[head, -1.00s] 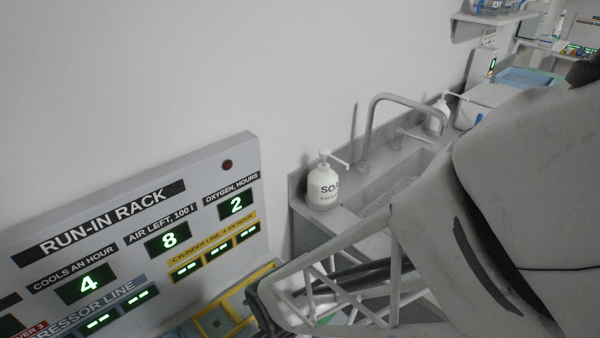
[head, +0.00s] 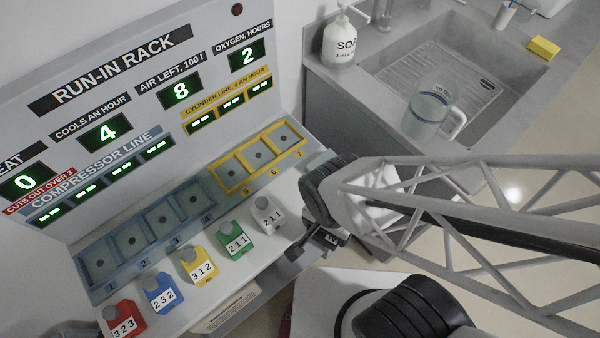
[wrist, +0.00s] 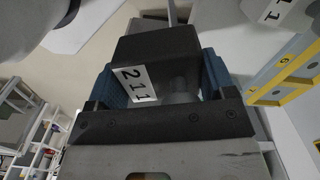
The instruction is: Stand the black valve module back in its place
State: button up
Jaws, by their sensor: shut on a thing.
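The black valve module (wrist: 155,55), with a white 211 label, is between the blue fingers of my gripper (wrist: 160,78) in the wrist view. My gripper is shut on it. In the head view my gripper (head: 322,238) is just right of the rack's front ledge, and my arm hides most of the module. The red (head: 122,318), blue (head: 163,294), yellow (head: 196,266), green (head: 236,240) and white (head: 269,214) modules stand in a row on the ledge. Behind them the blue-framed bays (head: 131,240) and yellow-framed bays (head: 258,155) hold no modules.
The run-in rack panel (head: 150,75) rises behind the bays. A sink (head: 500,62) with a clear jug (head: 428,115), a soap bottle (head: 341,42) and a yellow sponge (head: 543,48) lies to the right. Open floor shows between the ledge and my arm.

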jog(key=shift+s+d+f+n, duration=0.2)
jog(key=shift+s+d, duration=0.3)
jog(key=shift+s, duration=0.05)
jog(key=shift+s+d+f+n, duration=0.15)
jog(key=shift+s+d+n, duration=0.05)
jog(key=shift+s+d, duration=0.3)
jog(key=shift+w+a, duration=0.2)
jog(key=shift+w, duration=0.05)
jog(key=shift+w+a+f, duration=0.25)
jog(key=shift+w+a, duration=1.2)
jog(key=shift+w, duration=0.7)
jog(key=shift+w+a+f, duration=0.2)
jog(key=shift+w+a, duration=1.25)
jog(key=shift+w, duration=0.7)
jog(key=shift+w+a+f, duration=0.25)
jog(key=shift+w+a, duration=1.2)
jog(key=shift+w, duration=0.7)
jog(key=shift+f, duration=0.1)
jog(key=shift+f, duration=1.7)
jog(key=shift+f, duration=0.1)
jog(key=o, duration=1.1)
notch_tip(320, 180, up, 12)
jog(key=shift+r, duration=0.1)
